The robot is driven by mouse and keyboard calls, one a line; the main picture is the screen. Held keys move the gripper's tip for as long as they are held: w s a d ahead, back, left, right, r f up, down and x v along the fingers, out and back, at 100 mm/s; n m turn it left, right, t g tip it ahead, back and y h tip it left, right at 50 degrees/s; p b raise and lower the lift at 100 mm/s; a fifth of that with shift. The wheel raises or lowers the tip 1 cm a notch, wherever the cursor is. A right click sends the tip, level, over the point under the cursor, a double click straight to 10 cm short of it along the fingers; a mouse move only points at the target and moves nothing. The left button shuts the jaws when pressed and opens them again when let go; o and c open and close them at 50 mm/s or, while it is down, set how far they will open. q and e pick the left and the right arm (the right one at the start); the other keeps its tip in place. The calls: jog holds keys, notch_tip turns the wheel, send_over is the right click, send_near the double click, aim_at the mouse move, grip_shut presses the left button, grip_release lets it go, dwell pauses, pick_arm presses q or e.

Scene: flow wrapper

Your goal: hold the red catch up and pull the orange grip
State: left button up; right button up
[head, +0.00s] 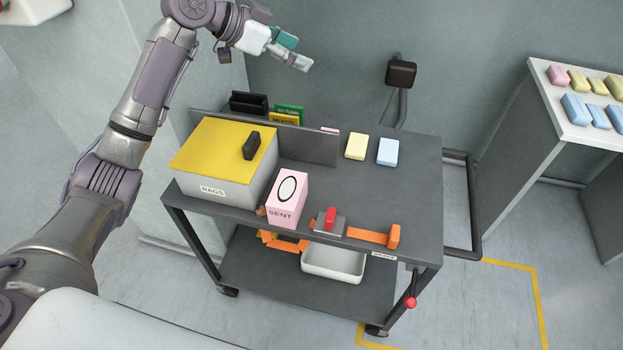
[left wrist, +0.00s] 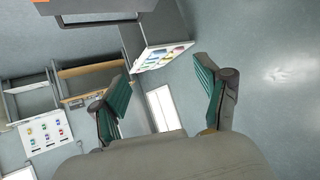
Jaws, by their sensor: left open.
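The red catch (head: 330,218) stands on a small grey block at the front edge of the cart's top. The orange grip (head: 394,236) is at the right end of an orange bar (head: 366,235) that runs right from that block. My left gripper (head: 297,53) is up at the back, well above and behind the cart top, far from both. In the left wrist view its two teal-padded fingers (left wrist: 162,92) are spread apart with nothing between them. Neither catch nor grip can be made out in the left wrist view. My right gripper is not in view.
A grey box with a yellow lid (head: 205,142) and a pink box marked SENT (head: 288,197) stand left of the catch. A yellow block (head: 356,146) and a blue block (head: 388,151) lie behind. A white bin (head: 334,264) is on the lower shelf. A red knob (head: 410,302) hangs at the right.

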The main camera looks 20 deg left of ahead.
pick_arm(q)
jog(key=s+d+f+m+g+y, duration=0.1)
jog(key=s+d+f+m+g, duration=0.15)
jog(key=f, duration=0.45)
jog(key=s+d+f+m+g+y, duration=0.1)
jog(key=s+d+f+g, duration=0.2)
jog(key=f, duration=0.4)
jog(key=m+g+y, duration=0.2)
jog(key=m, duration=0.1)
send_near(330, 214)
jog(key=shift+t, duration=0.25)
jog(key=x, duration=1)
jog(key=shift+s+d+f, duration=0.1)
jog(key=shift+s+f, duration=0.1)
jog(key=shift+c, duration=0.3)
